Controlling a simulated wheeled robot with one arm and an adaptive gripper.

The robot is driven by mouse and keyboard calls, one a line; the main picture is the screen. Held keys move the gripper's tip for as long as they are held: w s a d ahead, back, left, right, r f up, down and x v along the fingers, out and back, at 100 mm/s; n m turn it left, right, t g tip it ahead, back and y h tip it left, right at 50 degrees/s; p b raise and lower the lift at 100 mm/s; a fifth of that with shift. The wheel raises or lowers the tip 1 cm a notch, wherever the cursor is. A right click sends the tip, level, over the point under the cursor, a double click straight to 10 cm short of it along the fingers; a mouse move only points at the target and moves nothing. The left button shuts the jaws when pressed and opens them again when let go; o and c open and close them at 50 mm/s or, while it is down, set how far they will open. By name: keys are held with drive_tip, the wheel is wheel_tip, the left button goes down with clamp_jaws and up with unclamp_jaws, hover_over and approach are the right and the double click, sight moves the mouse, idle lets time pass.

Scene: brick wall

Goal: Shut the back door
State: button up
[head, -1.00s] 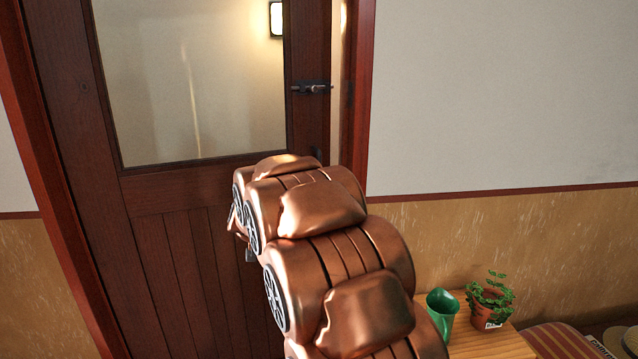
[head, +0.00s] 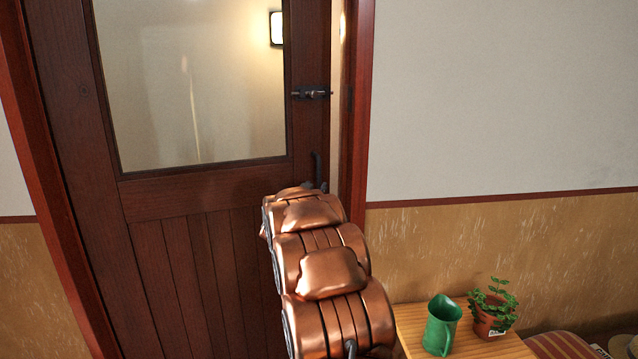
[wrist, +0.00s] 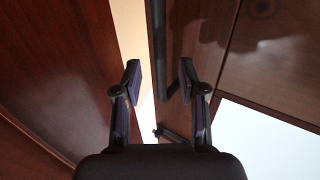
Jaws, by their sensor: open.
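The back door (head: 190,190) is dark brown wood with a large glass pane (head: 190,80). It stands slightly ajar, with a narrow bright gap (head: 336,120) along its right edge. A dark handle (head: 318,168) shows just above my copper arm. In the wrist view, the door (wrist: 205,45) is on the right, with the bright gap (wrist: 131,35) left of it. My gripper (wrist: 160,82) is open, its two fingers spread near the door's edge. A dark upright bar, probably the handle (wrist: 158,50), shows between the fingers; contact cannot be told. The head view hides the fingers behind my arm.
A dark bolt (head: 312,94) is on the door above the handle. The red-brown door frame (head: 357,110) stands to the right.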

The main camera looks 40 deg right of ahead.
sight(318, 183)
drive_tip(key=shift+p+x, duration=0.35)
drive_tip(key=shift+x, duration=2.15)
clamp_jaws()
